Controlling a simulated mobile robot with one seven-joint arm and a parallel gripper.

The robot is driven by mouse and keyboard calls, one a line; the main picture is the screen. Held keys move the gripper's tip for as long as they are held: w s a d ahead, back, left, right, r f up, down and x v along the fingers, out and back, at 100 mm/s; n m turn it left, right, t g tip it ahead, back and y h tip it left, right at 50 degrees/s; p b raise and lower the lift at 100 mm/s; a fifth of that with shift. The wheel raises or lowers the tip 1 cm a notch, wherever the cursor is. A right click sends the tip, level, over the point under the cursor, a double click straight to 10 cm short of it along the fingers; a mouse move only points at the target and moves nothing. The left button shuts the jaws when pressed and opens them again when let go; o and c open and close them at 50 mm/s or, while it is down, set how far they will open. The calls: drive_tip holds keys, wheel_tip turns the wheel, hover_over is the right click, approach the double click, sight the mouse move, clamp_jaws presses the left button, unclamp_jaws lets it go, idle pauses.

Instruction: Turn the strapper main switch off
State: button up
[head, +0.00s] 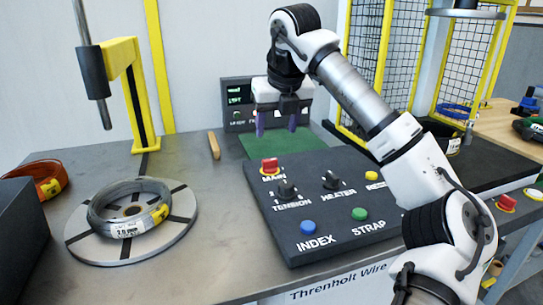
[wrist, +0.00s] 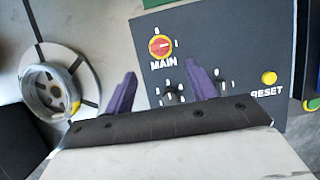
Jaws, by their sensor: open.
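The main switch (head: 270,166) is a red knob on a yellow base at the upper left of the black control panel (head: 277,217). In the wrist view the switch (wrist: 160,45) sits above the label MAIN, with small white marks around it. My gripper (head: 277,128) is above the green mat behind the panel in the head view, pointing down. It is open and empty, with two purple fingers apart. In the wrist view my gripper (wrist: 160,75) has its fingers below and to either side of the switch label. The fingers appear apart from the switch.
The panel also has a tension knob (head: 287,190), a heater knob (head: 331,180), a yellow reset button (head: 371,175), a blue index button (head: 308,228) and a green strap button (head: 359,214). A wire coil (head: 130,207) lies on a round plate at left. A display box (head: 237,95) stands behind.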

sight(270, 160)
drive_tip(key=x, duration=1)
drive_tip(key=shift+w+a+f, duration=0.1)
drive_tip(key=shift+f, duration=0.2)
drive_tip(key=c, duration=1)
